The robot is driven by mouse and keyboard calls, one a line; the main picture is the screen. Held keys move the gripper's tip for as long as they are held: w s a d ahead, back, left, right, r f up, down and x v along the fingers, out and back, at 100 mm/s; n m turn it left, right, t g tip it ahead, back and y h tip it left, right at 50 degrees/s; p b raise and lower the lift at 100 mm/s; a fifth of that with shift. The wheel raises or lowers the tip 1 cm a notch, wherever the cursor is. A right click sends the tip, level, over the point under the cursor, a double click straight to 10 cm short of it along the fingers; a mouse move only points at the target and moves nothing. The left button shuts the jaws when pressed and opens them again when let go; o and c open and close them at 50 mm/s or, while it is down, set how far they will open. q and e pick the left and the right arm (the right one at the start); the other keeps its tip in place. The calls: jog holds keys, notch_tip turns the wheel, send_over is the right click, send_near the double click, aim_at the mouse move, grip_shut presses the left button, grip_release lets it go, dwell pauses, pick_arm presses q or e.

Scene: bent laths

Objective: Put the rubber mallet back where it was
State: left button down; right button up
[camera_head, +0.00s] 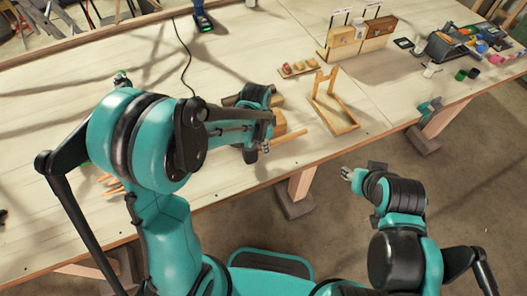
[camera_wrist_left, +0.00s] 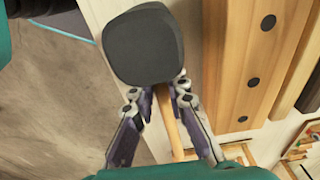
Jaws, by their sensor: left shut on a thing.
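The rubber mallet has a dark grey, rounded block head (camera_wrist_left: 146,46) and a pale wooden handle (camera_wrist_left: 168,122) in the left wrist view. My left gripper (camera_wrist_left: 157,90) is shut on the handle just below the head, with a finger on each side. In the head view my left gripper (camera_head: 254,150) is at the table's front edge, largely hidden by my own arm. My right gripper (camera_head: 348,174) is in front of the table, over the floor, away from the mallet. Its opening is too small to judge.
A wooden block with dark round holes (camera_wrist_left: 250,70) stands close right of the mallet head.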

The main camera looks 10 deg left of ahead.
pick_arm(q)
notch_tip(320, 180, down, 3)
jog(key=shift+f+b, duration=0.15)
jog(key=shift+b, duration=0.3)
jog(key=c, duration=1.9)
grip_release()
jog(key=shift+f, duration=0.15)
jog(key=o, duration=0.4)
jog(key=shift+r, duration=0.2)
